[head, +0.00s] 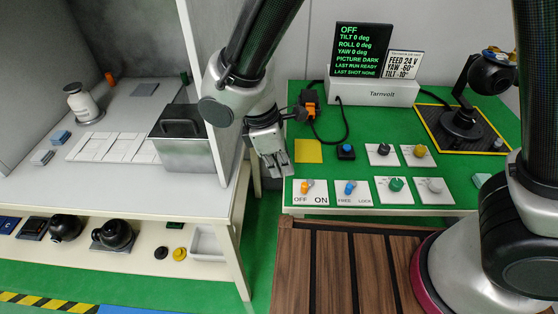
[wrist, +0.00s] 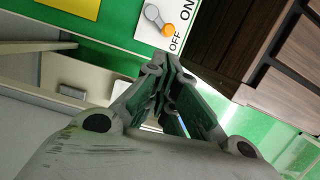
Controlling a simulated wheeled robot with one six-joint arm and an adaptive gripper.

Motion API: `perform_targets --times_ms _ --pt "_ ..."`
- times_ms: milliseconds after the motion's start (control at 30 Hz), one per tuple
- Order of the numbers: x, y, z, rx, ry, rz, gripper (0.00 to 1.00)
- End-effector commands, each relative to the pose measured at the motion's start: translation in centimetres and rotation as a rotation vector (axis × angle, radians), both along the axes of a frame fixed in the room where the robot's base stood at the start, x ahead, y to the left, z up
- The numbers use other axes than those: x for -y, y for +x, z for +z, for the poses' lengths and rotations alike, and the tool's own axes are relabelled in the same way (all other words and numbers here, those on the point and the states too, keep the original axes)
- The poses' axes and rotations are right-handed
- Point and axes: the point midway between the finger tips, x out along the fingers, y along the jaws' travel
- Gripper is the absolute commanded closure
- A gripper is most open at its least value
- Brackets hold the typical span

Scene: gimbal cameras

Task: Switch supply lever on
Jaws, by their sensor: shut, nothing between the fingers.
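The supply lever (head: 306,187) has an orange knob and sits on a white plate (head: 318,199) marked OFF and ON, at the front left of the green table. The knob is on the OFF side. In the wrist view the lever (wrist: 166,29) shows at the top, with its orange tip beside the word OFF. My gripper (head: 285,172) is shut and empty, left of the plate and apart from it. It also shows in the wrist view (wrist: 168,62), with its fingertips below the plate. The display (head: 362,50) reads OFF and PICTURE DARK.
Right of the supply plate are a blue FREE/LOCK lever (head: 350,188) and several knobs. A yellow pad (head: 308,151), a black button (head: 346,152) and a gimbal camera (head: 490,75) stand farther back. A white bench with a metal box (head: 184,150) is at left.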

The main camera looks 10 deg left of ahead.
Motion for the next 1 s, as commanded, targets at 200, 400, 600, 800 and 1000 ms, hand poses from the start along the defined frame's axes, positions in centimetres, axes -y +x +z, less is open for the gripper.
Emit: perform_targets --times_ms 200,400,600,800,1000 --pt "1.0 0.1 -3.7 -0.001 -0.002 0.002 1.00" --pt "1.4 0.1 -5.5 -0.001 0.000 0.000 1.00" --pt "1.5 0.2 -5.8 0.000 0.000 0.000 1.00" --pt "1.4 0.2 -5.8 0.000 0.001 0.000 1.00" --pt "1.4 0.1 -5.7 0.000 0.000 0.023 1.00"
